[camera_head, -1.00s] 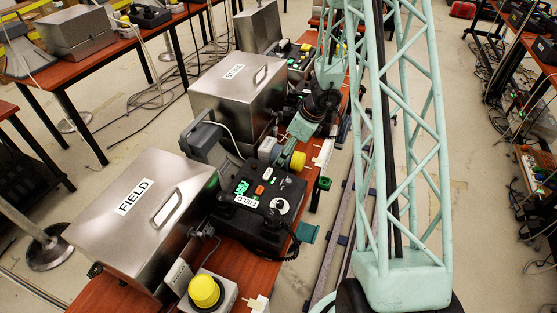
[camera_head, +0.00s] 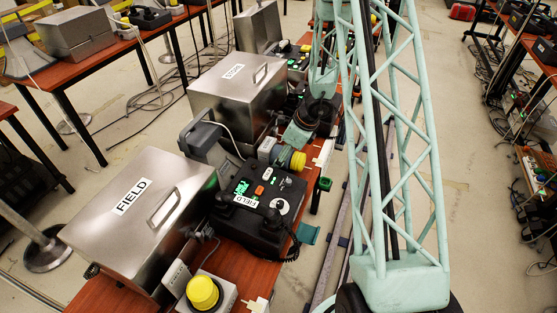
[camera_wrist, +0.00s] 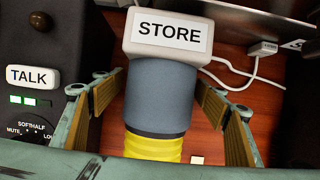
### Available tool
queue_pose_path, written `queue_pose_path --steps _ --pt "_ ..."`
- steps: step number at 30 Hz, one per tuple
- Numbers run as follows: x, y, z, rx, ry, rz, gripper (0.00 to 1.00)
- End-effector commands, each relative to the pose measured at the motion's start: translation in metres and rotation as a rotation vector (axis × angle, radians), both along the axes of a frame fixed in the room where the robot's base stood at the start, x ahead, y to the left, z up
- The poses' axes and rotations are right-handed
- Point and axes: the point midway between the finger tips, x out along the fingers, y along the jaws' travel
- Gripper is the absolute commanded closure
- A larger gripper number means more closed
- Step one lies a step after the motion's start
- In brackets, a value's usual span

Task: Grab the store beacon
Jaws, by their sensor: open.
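The store beacon shows in the wrist view as a pale base labelled STORE (camera_wrist: 170,38), a grey cylinder (camera_wrist: 160,95) and a ribbed yellow part (camera_wrist: 152,148). In the head view its yellow end (camera_head: 297,162) points right, at the middle desk's edge. My gripper (camera_wrist: 160,100) is open, with one finger on each side of the grey cylinder. Gaps show between the fingers and the cylinder. In the head view my gripper (camera_head: 298,138) is over the beacon and partly hides it.
A black phone unit with a TALK label (camera_wrist: 33,76) stands close left of my fingers. A white cable plug (camera_wrist: 263,48) lies at the right. In the head view, the FIELD phone (camera_head: 262,200), FIELD beacon (camera_head: 203,292) and steel FIELD box (camera_head: 140,215) are nearer.

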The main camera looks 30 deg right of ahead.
Motion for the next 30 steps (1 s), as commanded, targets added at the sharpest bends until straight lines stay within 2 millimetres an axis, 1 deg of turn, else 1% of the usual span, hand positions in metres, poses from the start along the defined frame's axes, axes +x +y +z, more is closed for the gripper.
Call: queue_pose_path --steps 2,16,17,22,23,30 --pt "-0.0001 0.0000 0.0000 0.000 0.000 0.000 0.33" --pt "-0.0001 0.0000 0.0000 0.000 0.000 0.000 0.75" --pt "0.0004 -0.0001 0.0007 0.000 -0.001 0.000 0.76" --pt "0.0005 -0.0001 0.0008 0.000 -0.001 0.000 0.77" --pt "0.0005 -0.0001 0.0008 0.000 -0.001 0.000 0.80" --pt "0.0006 -0.0001 0.0048 0.000 -0.002 0.001 0.80"
